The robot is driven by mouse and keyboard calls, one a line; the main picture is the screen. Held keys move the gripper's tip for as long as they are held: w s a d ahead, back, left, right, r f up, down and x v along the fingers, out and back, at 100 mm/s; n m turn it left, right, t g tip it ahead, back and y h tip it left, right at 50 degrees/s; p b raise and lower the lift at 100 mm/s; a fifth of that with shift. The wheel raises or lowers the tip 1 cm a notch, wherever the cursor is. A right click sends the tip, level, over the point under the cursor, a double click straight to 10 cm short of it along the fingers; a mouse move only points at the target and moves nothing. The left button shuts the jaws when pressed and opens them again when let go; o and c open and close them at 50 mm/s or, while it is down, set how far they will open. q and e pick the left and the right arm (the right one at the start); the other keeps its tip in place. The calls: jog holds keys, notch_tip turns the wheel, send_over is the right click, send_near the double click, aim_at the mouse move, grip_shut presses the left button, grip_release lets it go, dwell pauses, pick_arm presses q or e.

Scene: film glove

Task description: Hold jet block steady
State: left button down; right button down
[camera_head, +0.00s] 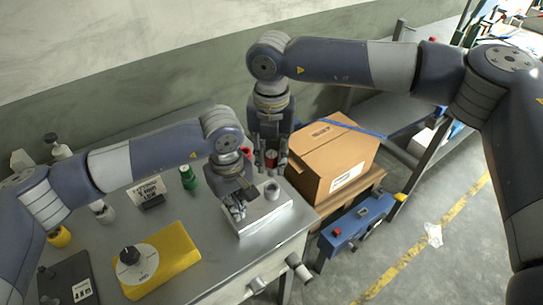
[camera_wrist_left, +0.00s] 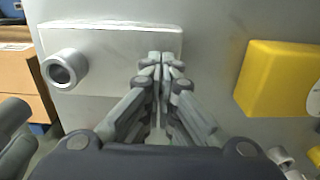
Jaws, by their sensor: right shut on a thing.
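The jet block, which I take to be the pale rectangular block (camera_head: 262,217), lies on the metal table near its right end. A short hollow grey cylinder (camera_head: 272,190) stands on it; both the block (camera_wrist_left: 110,40) and the cylinder's open end (camera_wrist_left: 62,69) show in the left wrist view. My left gripper (camera_head: 238,212) is over the block's left part. Its fingertips (camera_wrist_left: 165,58) are together at the block's edge, with nothing seen between them; contact is unclear. My right gripper (camera_head: 270,167) points down behind the block, shut on a small red-and-dark thing, mostly hidden by the fingers.
A yellow block with a black knob (camera_head: 157,262) lies left of the pale block. A green bottle (camera_head: 189,178) and a small sign (camera_head: 147,190) stand behind. A cardboard box (camera_head: 332,158) is to the right, above a blue case (camera_head: 356,226).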

aim_at(271, 170)
pick_arm(q)
jog(key=shift+f, duration=0.3)
dwell(0.4)
jog(key=shift+f, duration=0.25)
jog(key=shift+s+f, duration=0.25)
jog(key=shift+f, duration=0.05)
dwell(1.2)
pick_arm(e)
jog(key=shift+s+f, duration=0.1)
jog(key=shift+f, duration=1.8)
jog(key=shift+f, duration=1.8)
jog(key=c, duration=1.2)
grip_release()
jog(key=shift+c, duration=0.2)
